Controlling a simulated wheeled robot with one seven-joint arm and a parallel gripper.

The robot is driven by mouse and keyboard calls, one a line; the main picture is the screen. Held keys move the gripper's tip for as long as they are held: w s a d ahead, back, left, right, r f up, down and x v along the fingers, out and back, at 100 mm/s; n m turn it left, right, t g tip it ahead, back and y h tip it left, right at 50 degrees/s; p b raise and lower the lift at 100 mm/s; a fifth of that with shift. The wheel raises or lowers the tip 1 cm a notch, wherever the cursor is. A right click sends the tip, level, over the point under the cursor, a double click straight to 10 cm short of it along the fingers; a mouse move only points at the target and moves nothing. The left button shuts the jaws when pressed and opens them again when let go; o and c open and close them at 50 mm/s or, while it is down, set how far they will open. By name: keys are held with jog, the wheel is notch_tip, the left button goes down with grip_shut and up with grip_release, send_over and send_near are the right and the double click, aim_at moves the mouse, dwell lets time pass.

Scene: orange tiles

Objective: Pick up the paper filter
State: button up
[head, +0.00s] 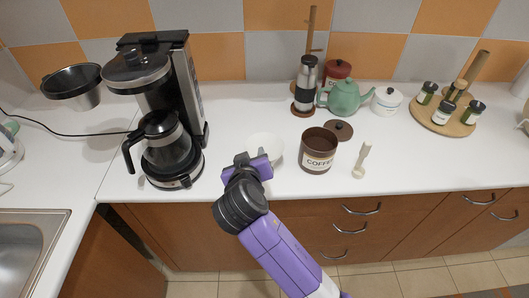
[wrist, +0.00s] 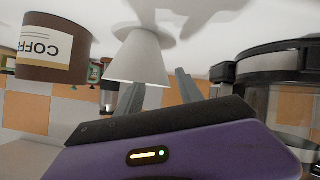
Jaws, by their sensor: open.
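The paper filter (head: 266,146) is a white cone-shaped cup on the counter, left of the coffee canister. In the wrist view, which looks upside down, the filter (wrist: 140,60) stands with its narrow end on the counter and its wide mouth away from it. My gripper (head: 253,160) is open at the near side of the filter and hides part of it in the head view. In the wrist view both grey fingers of my gripper (wrist: 160,84) show. The filter overlaps one fingertip in the picture; I cannot tell whether they touch.
The brown coffee canister (head: 318,151) stands close on the right, with a white scoop (head: 361,161) beyond it. The coffee maker (head: 165,110) with its glass carafe stands on the left. A grinder (head: 306,82) and green teapot (head: 344,98) are behind. The front counter edge is bare.

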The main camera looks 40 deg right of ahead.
aim_at(251, 152)
jog(key=x, duration=0.4)
jog(key=shift+w+p, duration=0.15)
jog(key=shift+p, duration=0.25)
jog(key=shift+c, duration=0.2)
grip_shut()
jog(key=shift+a, duration=0.1)
